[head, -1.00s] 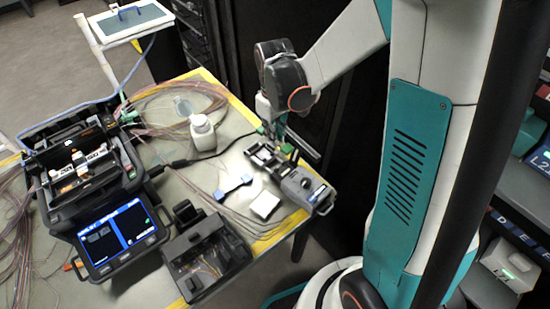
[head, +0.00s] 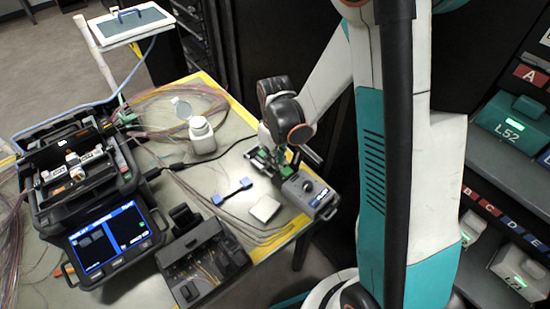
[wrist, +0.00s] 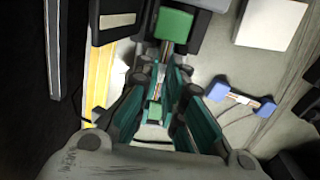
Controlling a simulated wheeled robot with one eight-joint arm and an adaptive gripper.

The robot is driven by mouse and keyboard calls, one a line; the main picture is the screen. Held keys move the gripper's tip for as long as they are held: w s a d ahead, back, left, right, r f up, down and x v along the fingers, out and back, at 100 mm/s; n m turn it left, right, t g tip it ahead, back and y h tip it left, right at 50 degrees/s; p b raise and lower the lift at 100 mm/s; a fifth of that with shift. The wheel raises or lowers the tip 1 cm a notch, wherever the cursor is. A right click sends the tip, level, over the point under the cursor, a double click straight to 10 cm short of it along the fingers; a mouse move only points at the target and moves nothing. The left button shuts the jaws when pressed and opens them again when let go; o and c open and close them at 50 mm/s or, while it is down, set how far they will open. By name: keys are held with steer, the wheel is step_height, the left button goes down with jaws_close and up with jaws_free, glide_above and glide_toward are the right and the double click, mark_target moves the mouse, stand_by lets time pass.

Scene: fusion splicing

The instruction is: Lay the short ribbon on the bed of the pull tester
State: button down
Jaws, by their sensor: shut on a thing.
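The pull tester (head: 316,192) is a grey box with a dark knob and a dark bed, at the table's right corner in the head view. My gripper (head: 276,152) is low over its bed. In the wrist view my gripper (wrist: 160,78) is shut on the short ribbon (wrist: 164,58), a thin strip with a green block (wrist: 174,24) at its far end and another green block (wrist: 154,114) nearer me. The far block overlaps the tester's dark part. I cannot tell whether the ribbon touches the bed; the fingers hide part of it.
A ribbon with blue ends (head: 231,191) and a pale square pad (head: 265,208) lie left of the tester. A white bottle (head: 202,135), the splicer (head: 112,235) and a black tray (head: 200,262) stand farther left. The yellow-taped table edge (head: 232,97) is close.

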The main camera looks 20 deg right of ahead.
steer(key=shift+f+b, duration=0.3)
steer(key=shift+b, duration=0.05)
steer(key=shift+s+f, duration=0.1)
steer(key=shift+f, duration=0.05)
steer(key=c, duration=2)
jaws_free()
steer(key=shift+f, duration=0.1)
steer(key=shift+o, duration=0.2)
